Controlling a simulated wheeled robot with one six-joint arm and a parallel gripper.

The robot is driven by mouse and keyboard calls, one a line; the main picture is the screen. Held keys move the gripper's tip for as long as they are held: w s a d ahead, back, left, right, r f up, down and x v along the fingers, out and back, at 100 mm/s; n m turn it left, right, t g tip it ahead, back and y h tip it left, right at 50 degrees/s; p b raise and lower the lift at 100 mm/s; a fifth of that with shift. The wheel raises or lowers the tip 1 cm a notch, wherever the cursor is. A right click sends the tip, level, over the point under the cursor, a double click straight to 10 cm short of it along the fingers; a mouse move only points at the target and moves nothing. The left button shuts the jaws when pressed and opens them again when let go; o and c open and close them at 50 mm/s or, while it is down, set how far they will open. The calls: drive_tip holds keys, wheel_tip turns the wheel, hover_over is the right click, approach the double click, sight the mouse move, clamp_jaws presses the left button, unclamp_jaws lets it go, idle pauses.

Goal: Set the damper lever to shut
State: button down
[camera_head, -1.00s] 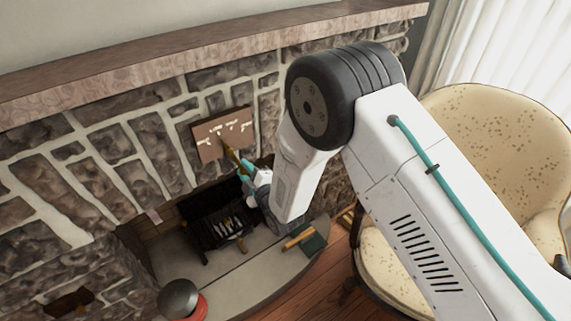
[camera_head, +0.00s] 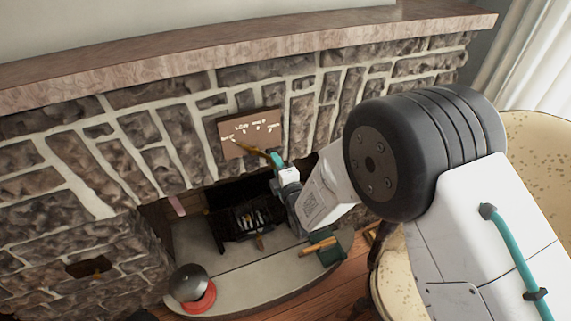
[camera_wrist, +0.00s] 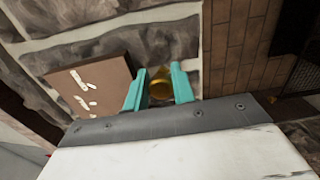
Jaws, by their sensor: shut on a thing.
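The damper lever (camera_head: 251,149) is a brass-coloured bar on a brown plate (camera_head: 264,138) set in the stone fireplace front. White marks and lettering run across the plate, too small to read. The lever slants down to the right, across the plate's lower part. My gripper (camera_head: 275,156) is at its right end, with teal fingers shut on it. In the wrist view, the round brass end of the lever (camera_wrist: 161,89) sits between the teal fingers of my gripper (camera_wrist: 158,84), and the plate (camera_wrist: 98,80) is to their left.
Below is the open firebox with a black grate (camera_head: 246,218). A grey dome on a red base (camera_head: 190,284) and a green block with a wooden handle (camera_head: 328,252) are on the hearth (camera_head: 262,275). A cream armchair (camera_head: 535,150) stands at right.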

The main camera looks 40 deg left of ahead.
drive_tip(key=shift+s+a+r, duration=0.2)
drive_tip(key=shift+s+a, duration=0.05)
drive_tip(key=shift+s, duration=0.05)
drive_tip(key=c, duration=1.2)
unclamp_jaws()
drive_tip(key=shift+s, duration=0.15)
drive_tip(key=shift+c, duration=0.2)
drive_tip(key=shift+w+d+f, duration=0.1)
drive_tip(key=shift+w+d, duration=0.05)
drive_tip(key=shift+w, duration=0.15)
drive_tip(key=v, duration=0.7)
drive_tip(key=shift+s+d, duration=0.2)
drive_tip(key=shift+d, duration=0.2)
